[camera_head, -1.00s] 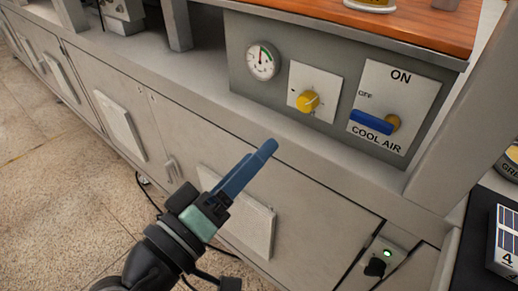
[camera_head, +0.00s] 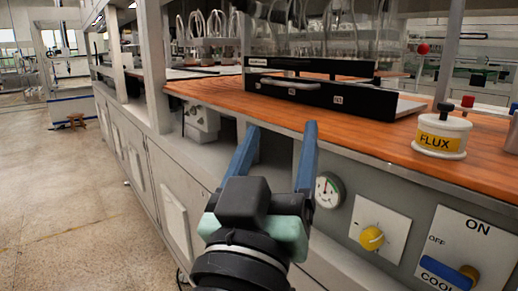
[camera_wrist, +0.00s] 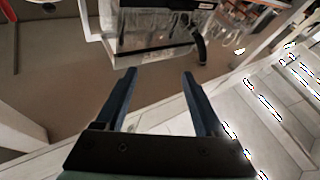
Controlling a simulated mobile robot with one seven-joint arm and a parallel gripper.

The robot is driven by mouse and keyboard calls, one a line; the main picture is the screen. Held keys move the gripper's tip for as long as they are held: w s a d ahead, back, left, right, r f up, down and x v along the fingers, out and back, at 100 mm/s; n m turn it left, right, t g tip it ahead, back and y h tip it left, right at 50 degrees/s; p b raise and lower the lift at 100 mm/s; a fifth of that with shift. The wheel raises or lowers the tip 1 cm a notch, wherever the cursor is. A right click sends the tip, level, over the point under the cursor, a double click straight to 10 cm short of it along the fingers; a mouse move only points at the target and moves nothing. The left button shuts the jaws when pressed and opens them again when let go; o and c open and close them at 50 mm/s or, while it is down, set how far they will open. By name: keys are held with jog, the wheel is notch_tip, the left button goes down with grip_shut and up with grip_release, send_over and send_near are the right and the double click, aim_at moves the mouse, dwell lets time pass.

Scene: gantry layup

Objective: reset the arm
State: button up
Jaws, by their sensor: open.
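My gripper (camera_head: 278,150) is in the middle of the head view, its two blue fingers spread apart and pointing up and away. Nothing is between the fingers. It is in front of the grey cabinet front, left of the round gauge (camera_head: 328,190) in the picture. In the wrist view my gripper (camera_wrist: 155,80) also shows open and empty, with the floor and bench parts beyond the fingertips.
An orange-brown worktop (camera_head: 290,110) holds a black case (camera_head: 320,92) and a white FLUX pot (camera_head: 441,135). Below it are a yellow knob (camera_head: 372,238) and a blue COOL AIR lever (camera_head: 446,272). Open floor (camera_head: 70,190) lies at left.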

jog(key=s+a+r+t+y, duration=0.2)
jog(key=s+r+t+y, duration=0.4)
jog(key=s+r, duration=0.5)
notch_tip(320, 180, up, 25)
jog(key=w+p, duration=0.3)
jog(key=p, duration=2.1)
jog(key=shift+r+n, duration=0.15)
jog(key=shift+n, duration=0.15)
jog(key=shift+a, duration=0.1)
